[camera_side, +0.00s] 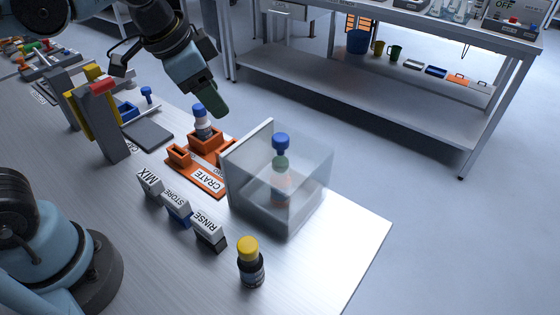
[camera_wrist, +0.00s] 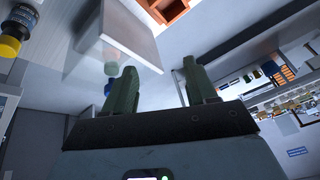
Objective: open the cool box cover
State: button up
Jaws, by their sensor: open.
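The cool box (camera_side: 305,185) is a translucent box near the table's right end. A pale, solid panel (camera_side: 240,160), which looks like its cover, stands upright on its left side and appears closed against it. A blue-capped bottle (camera_side: 281,145) shows through the walls. In the wrist view the panel (camera_wrist: 135,28) is at the upper left, with the translucent box (camera_wrist: 85,55) beside it. My gripper (camera_side: 210,107) is in the air up and left of the box, apart from it. In the wrist view its green fingers (camera_wrist: 160,82) are spread, with nothing between them.
MIX, STORE and RINSE blocks (camera_side: 178,205) and a yellow-capped dark bottle (camera_side: 250,265) stand in front. A yellow-and-grey stand (camera_side: 100,115) is farther left. Table space right of the box is clear.

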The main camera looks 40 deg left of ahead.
aim_at(281, 137)
jog(key=w+d+r+m+g, duration=0.3)
jog(key=d+r+m+g, duration=0.2)
jog(key=d+r+m, duration=0.5)
jog(key=f, duration=0.4)
jog(key=d+f+m, duration=0.1)
jog(key=f, duration=0.4)
jog(key=d+f+m, duration=0.1)
jog(key=f, duration=0.4)
jog(key=shift+w+d+y, duration=0.1)
jog(key=shift+y, duration=0.2)
grip_shut()
